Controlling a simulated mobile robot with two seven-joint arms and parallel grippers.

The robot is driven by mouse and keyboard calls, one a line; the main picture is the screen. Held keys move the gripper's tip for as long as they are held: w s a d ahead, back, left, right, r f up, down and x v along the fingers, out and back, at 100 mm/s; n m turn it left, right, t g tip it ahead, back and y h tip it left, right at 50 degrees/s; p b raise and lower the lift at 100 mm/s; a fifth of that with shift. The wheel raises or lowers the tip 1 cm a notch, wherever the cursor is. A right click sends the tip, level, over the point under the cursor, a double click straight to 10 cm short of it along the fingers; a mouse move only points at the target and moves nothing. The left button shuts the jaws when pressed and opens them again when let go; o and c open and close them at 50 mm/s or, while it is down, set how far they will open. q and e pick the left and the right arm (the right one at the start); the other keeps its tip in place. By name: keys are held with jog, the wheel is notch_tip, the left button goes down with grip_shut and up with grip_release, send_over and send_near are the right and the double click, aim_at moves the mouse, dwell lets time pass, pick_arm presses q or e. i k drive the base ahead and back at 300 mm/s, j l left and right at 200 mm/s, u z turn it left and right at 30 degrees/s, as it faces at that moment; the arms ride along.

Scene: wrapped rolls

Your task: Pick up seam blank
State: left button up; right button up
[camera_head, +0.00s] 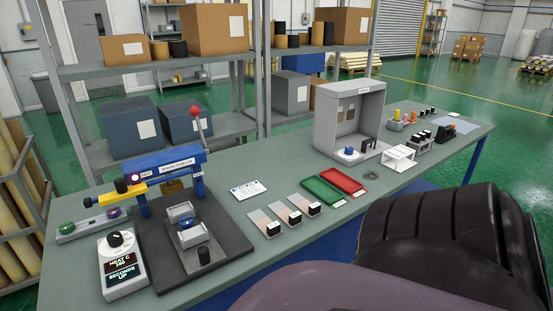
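Several small flat pieces lie in a slanted row on the grey-green table; they may be the seam blanks, but no readable label confirms this. The left piece (259,217), the middle piece (280,211) and the right piece (299,203) are pale and pinkish, each with a black block with a white face at its front end. They lie apart from each other. Neither my left nor my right gripper shows in the head view.
A blue press (165,172) with a red-knobbed lever and a heat controller (122,264) stand at the left. Green tray (324,194) and red tray (344,180) lie right of the pieces, before a grey booth (349,112). Dark ribbed and mauve shapes hide the table's lower right.

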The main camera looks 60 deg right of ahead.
aim_at(292, 219)
jog(key=z, duration=2.1)
